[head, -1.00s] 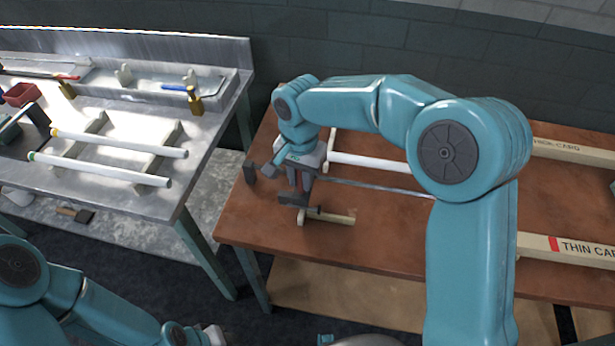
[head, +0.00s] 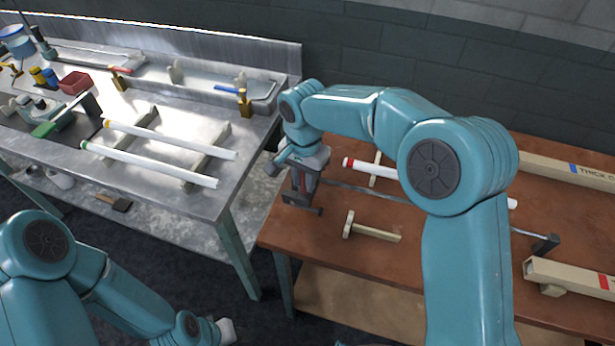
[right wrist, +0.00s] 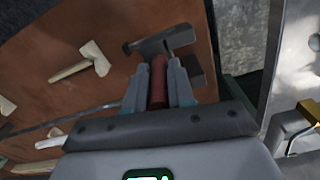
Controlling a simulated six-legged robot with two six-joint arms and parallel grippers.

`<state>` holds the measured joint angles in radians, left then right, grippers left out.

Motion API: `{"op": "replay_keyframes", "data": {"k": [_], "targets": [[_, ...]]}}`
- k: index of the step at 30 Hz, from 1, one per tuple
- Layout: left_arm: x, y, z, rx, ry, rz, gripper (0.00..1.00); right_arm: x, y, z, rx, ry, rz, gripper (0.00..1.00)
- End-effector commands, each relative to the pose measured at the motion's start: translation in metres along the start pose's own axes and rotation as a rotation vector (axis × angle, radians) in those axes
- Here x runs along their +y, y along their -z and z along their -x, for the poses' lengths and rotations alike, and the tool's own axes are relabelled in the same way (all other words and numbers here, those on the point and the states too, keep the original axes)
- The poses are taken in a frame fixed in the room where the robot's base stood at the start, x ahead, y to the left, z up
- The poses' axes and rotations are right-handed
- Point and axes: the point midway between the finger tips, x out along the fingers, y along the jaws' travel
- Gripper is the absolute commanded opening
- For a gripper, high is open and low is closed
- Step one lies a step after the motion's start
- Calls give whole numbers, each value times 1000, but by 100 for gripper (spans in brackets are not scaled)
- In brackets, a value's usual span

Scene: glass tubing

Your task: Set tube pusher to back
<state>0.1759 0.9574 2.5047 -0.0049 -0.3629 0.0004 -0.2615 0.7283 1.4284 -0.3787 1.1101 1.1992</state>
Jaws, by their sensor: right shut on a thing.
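The tube pusher is a sliding piece with a red upright handle (right wrist: 158,82) and dark grey block parts on a long thin steel rail (head: 365,188). My right gripper (head: 305,188) is at the rail's left end, near the left edge of the brown table. The right wrist view shows its fingers (right wrist: 159,88) shut on the red handle. A dark grey T-shaped part (right wrist: 160,42) lies just beyond the handle. My right arm hides the rail's middle. Of my left gripper (head: 224,330), only a pale bit shows at the bottom; its jaws cannot be made out.
A red-banded white tube (head: 372,168) lies behind the rail. A wooden T-shaped piece (head: 372,229) lies in front. A dark block (head: 544,243) stands at the rail's right end. Wooden tube boxes (head: 570,275) are at right. The metal bench (head: 215,200) stands left across a gap.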

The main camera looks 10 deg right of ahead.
Motion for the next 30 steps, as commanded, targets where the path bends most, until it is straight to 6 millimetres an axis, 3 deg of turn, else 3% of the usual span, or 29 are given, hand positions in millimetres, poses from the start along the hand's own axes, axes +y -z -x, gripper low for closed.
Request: {"op": "replay_keyframes", "data": {"k": [11, 12, 14, 15, 25, 30], "targets": [[0, 0, 0, 0, 0, 0, 43, -1, 3, 3, 9, 8, -2, 0], [0, 0, 0, 0, 0, 0, 43, -2, 3, 3, 9, 8, -2, 26], [0, 0, 0, 0, 0, 0, 43, -2, 3, 3, 8, 7, -2, 46], [0, 0, 0, 0, 0, 0, 43, -2, 3, 2, 7, 7, -2, 48], [0, 0, 0, 0, 0, 0, 43, -4, 1, 5, 4, 4, -1, 48], [-1, 0, -2, 0, 0, 0, 43, -4, 1, 33, 5, 8, -1, 48]]}}
